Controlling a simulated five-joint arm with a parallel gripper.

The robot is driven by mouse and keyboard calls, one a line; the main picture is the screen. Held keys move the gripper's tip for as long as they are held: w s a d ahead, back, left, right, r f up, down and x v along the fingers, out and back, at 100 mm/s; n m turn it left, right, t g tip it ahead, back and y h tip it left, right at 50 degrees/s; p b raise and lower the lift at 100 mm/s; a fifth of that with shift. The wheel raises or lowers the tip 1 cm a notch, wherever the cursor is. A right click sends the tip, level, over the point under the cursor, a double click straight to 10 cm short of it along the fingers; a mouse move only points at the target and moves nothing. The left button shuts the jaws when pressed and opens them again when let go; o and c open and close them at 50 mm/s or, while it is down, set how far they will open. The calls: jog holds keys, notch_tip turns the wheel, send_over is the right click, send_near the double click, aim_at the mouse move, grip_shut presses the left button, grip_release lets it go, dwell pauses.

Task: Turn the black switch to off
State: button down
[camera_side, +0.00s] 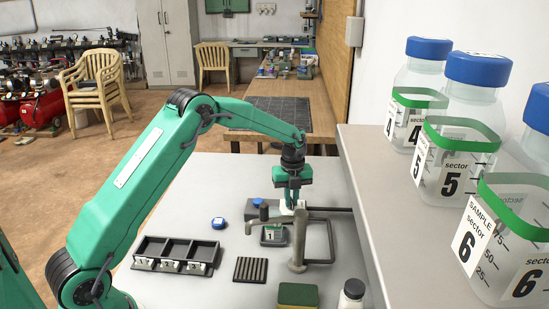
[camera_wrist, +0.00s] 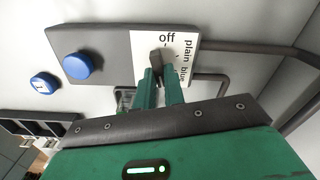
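The black switch (camera_wrist: 156,62) stands on a white label plate (camera_wrist: 141,42) in the wrist view. The word "off" is printed just above it and "plain blue" runs down its right side. My gripper (camera_wrist: 158,78) is at the switch, with one green finger on each side of its lower end. A narrow gap shows between the fingers, but I cannot tell whether they touch the switch. In the side view my gripper (camera_side: 293,203) points down over the panel and hides the switch.
A blue knob (camera_wrist: 82,65) sits on the grey panel (camera_wrist: 112,72) left of the switch. A loose blue cap (camera_wrist: 44,83) lies farther left. Dark pipes (camera_wrist: 245,48) run right of the panel. A black tray (camera_side: 175,254) stands front left, and a shelf with bottles (camera_side: 455,150) rises at right.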

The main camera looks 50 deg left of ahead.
jog(key=shift+n, duration=0.5)
jog(key=n, duration=0.2)
jog(key=shift+w+n, duration=0.1)
jog(key=shift+n, duration=0.3)
jog(key=n, duration=0.3)
jog(key=shift+w+n, duration=0.1)
jog(key=shift+n, duration=0.2)
jog(key=n, duration=0.4)
jog(key=shift+w+r+n, duration=0.1)
jog(key=shift+n, duration=0.2)
jog(key=n, duration=0.3)
jog(key=shift+a+n, duration=0.1)
jog(key=shift+n, duration=0.2)
jog(key=n, duration=0.7)
jog(key=shift+w+a, duration=0.15)
jog(key=n, duration=0.3)
jog(key=shift+a+n, duration=0.1)
jog(key=shift+n, duration=2)
